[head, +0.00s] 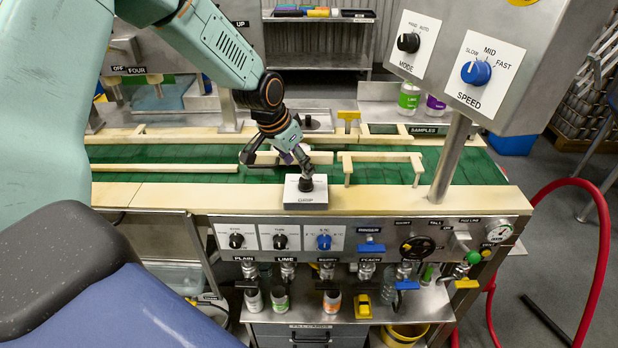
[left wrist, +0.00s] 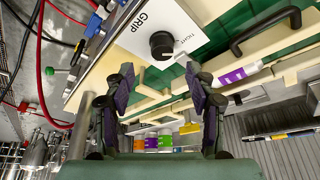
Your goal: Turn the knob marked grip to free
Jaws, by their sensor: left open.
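The grip knob (head: 306,184) is a small black round knob on a white box (head: 306,201) labelled GRIP, at the front edge of the green conveyor. In the left wrist view the knob (left wrist: 163,45) sits on its white plate beyond the fingertips. My left gripper (head: 301,163) is right above the knob in the head view. In the left wrist view the gripper (left wrist: 160,75) is open and empty, its two dark pads apart. My right gripper is not in view.
Cream guide rails (head: 383,157) flank the box on the green belt (head: 470,168). A panel with knobs and valves (head: 370,235) lies below the front edge. A grey control box with mode and speed knobs (head: 476,72) hangs at right on a post (head: 450,160). A red hose (head: 600,250) loops at far right.

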